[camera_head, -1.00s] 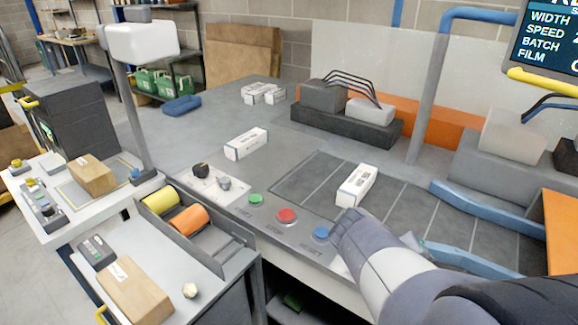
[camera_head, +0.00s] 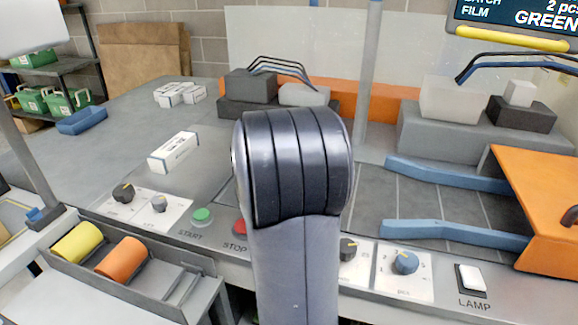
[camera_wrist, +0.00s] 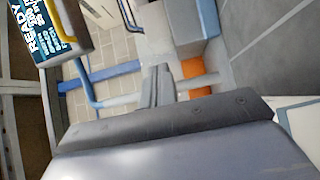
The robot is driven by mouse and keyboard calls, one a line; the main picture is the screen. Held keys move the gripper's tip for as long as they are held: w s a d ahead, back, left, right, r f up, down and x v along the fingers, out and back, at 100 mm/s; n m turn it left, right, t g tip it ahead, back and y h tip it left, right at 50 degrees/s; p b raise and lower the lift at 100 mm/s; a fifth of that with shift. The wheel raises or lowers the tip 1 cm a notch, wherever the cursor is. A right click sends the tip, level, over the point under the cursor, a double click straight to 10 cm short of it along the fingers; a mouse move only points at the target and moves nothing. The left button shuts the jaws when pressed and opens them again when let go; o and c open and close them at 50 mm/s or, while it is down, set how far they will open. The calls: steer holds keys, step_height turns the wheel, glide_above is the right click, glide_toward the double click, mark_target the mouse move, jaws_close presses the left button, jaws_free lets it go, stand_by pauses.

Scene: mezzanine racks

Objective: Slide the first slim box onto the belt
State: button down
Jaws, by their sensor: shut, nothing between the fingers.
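A white slim box (camera_head: 174,152) lies on the grey table left of my arm in the head view. Several more white boxes (camera_head: 180,94) sit together farther back. The dark, lined belt (camera_head: 380,195) shows right of my arm, running between two blue guide rails (camera_head: 445,175). My raised arm covers the middle of the belt, and no box shows on its visible part. My gripper is hidden in the head view. In the wrist view its fingers (camera_wrist: 157,86) are together and empty, with no slim box clearly in sight.
Along the front edge are a green START button (camera_head: 202,216), a partly hidden red STOP button (camera_head: 240,228), knobs (camera_head: 405,262) and a LAMP switch (camera_head: 471,278). An orange housing (camera_head: 545,190) stands at the right. A tray with yellow and orange rolls (camera_head: 122,258) is at front left.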

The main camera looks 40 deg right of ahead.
steer(key=w+p, duration=0.3)
steer(key=w, duration=1.4)
step_height(320, 180, down, 10)
steer(key=shift+s+a+f, duration=0.1)
steer(key=shift+s, duration=0.55)
steer(key=shift+s+f+b, duration=0.1)
steer(key=shift+s+b, duration=0.8)
steer(key=shift+s, duration=0.5)
steer(key=shift+w, duration=0.1)
